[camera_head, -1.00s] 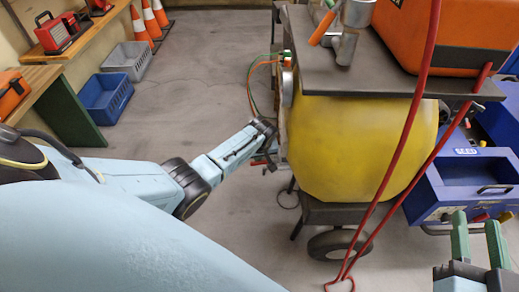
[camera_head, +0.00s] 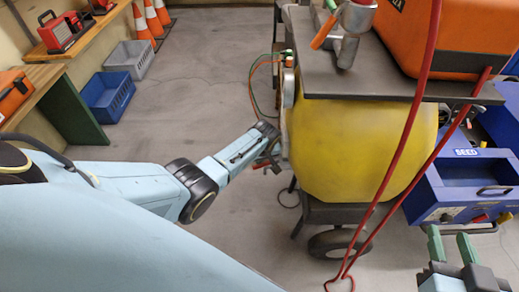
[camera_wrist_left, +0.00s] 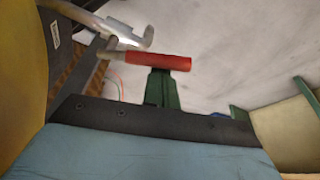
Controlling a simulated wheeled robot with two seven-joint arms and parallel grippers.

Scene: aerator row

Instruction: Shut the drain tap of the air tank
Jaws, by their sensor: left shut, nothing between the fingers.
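The yellow air tank (camera_head: 345,150) stands at centre right in the head view, and its side fills the left edge of the left wrist view (camera_wrist_left: 22,60). The drain tap's red handle (camera_wrist_left: 158,62) lies crosswise in the left wrist view, beside a grey metal pipe (camera_wrist_left: 112,28). My left gripper (camera_wrist_left: 160,75) has its green fingers shut and empty, tips right at the handle; I cannot tell whether they touch. In the head view my left wrist is beside the tank's left end, its fingertips hidden. My right gripper (camera_head: 451,238) is open and empty at lower right.
A dark top plate (camera_head: 375,80) on the tank carries an orange case (camera_head: 455,35). Red hoses (camera_head: 408,125) hang in front of the tank. A blue box (camera_head: 465,180) stands at right. Floor left of the tank is clear.

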